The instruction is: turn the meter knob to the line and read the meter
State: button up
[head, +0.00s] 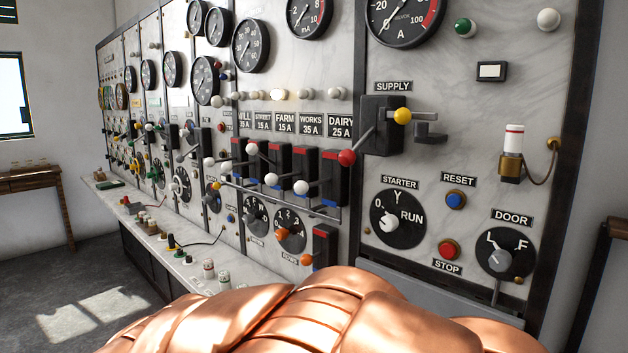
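No knob in the head view carries a readable METER label, so I cannot tell which one is the meter knob. The ammeter and mA meter are cut by the top edge. My gripper is not in view. Copper-coloured plates of my body fill the bottom.
Several feeder switches (278,165) with ball handles stick out mid-panel. The supply switch (383,125) has a projecting red-ball lever. The starter knob (397,219) and door knob (506,250) are at right. A ledge (190,262) with small fittings runs below; open floor (60,285) lies left.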

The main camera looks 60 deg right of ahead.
aim_at(249, 218)
jog(key=z, duration=1.6)
